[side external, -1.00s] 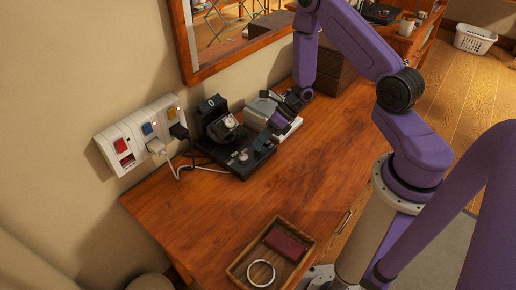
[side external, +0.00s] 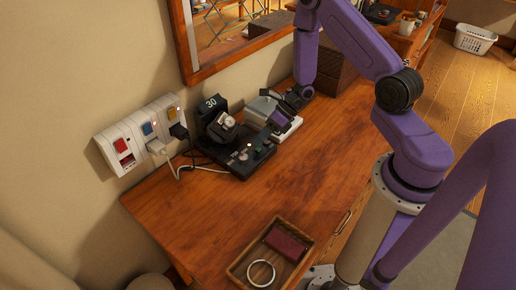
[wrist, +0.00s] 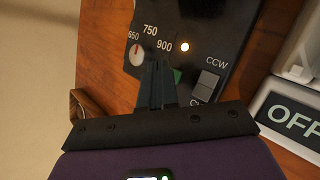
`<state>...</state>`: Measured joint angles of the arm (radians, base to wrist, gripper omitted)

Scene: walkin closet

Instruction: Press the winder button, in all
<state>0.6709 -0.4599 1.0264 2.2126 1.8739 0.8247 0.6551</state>
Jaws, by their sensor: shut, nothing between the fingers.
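The black watch winder (side external: 238,163) stands on the wooden dresser against the wall, with a watch (side external: 228,122) on its holder and a raised display (side external: 211,103) reading 30. In the wrist view its panel (wrist: 212,22) shows a dial (wrist: 136,54) marked 650, 750 and 900, a lit white lamp (wrist: 185,47) and a grey CCW button (wrist: 207,82). A green button (wrist: 177,75) is partly hidden behind my fingers. My gripper (wrist: 158,66) is shut and empty, its tips over the panel by the green button. I cannot tell whether they touch it.
A white device with an OFF label (wrist: 294,121) sits right of the winder. A wall strip (side external: 120,146) with coloured switches and plugged-in cables is at left. A wooden tray (side external: 240,271) holds a ring and a dark red item. The dresser's middle (side external: 270,190) is clear.

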